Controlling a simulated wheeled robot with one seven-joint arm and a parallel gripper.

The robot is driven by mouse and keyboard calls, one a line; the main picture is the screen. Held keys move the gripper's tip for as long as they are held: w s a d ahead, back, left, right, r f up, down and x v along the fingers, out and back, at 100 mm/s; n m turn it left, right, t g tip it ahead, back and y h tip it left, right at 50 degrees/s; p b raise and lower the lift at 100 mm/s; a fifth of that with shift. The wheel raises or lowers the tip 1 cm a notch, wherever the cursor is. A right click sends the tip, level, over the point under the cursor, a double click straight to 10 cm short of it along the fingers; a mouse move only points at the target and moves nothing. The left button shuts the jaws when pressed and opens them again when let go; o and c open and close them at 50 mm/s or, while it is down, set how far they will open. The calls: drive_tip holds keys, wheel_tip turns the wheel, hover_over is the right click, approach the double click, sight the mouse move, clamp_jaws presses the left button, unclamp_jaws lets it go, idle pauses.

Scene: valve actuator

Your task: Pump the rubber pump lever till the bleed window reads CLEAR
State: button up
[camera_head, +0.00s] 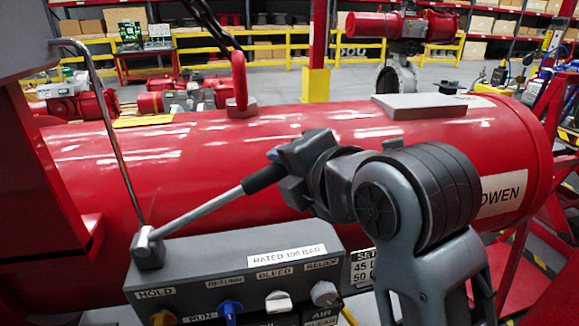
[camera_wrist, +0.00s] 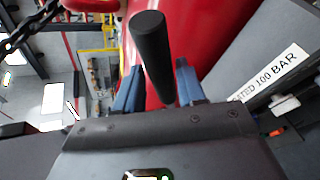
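The pump lever (camera_head: 200,212) is a thin grey rod rising to the right from a pivot block on the grey pump unit (camera_head: 215,255). Its black rubber grip (camera_head: 264,178) is at the upper end, beside my gripper (camera_head: 278,158). In the wrist view, the grip (camera_wrist: 152,55) stands between the two blue fingers of my gripper (camera_wrist: 158,88). The fingers are apart, and a strip of red shows between the left finger and the grip. Firm contact is not visible. A BLEED label (camera_head: 278,272) sits above a white knob (camera_head: 278,301). I see no readable CLEAR on a bleed window.
A large red cylinder (camera_head: 420,130) lies behind the pump unit, with a lifting eye (camera_head: 239,80) on top. A bent metal pipe (camera_head: 105,125) comes down beside the lever pivot. Open air lies above the lever.

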drive_tip(key=b+v, duration=0.1)
drive_tip(key=v, duration=0.6)
drive_tip(key=shift+s+d, duration=0.2)
drive_tip(key=shift+s, duration=0.15)
drive_tip(key=s+d+f+m+t+h, duration=0.1)
drive_tip(key=s+d+f+m, duration=0.35)
drive_tip(key=f, duration=0.25)
drive_tip(key=s+d+f+m+t+h, duration=0.1)
drive_tip(key=s+d+f+m, duration=0.2)
drive_tip(key=f+m, duration=0.35)
drive_tip(key=s+d+f+m+h, duration=0.2)
drive_tip(key=s+d+f+m, duration=0.25)
drive_tip(key=f, duration=0.25)
drive_tip(key=s+d+m+h, duration=0.1)
drive_tip(key=s+d+m, duration=0.1)
drive_tip(key=s+m, duration=0.2)
drive_tip(key=s+d+m+h, duration=0.1)
drive_tip(key=s+d+m, duration=0.2)
drive_tip(key=s, duration=0.8)
drive_tip(key=s+d+f+m+t+h, duration=0.1)
drive_tip(key=s+d+m, duration=0.2)
drive_tip(key=s+m, duration=0.2)
drive_tip(key=s, duration=0.2)
drive_tip(key=shift+s, duration=0.35)
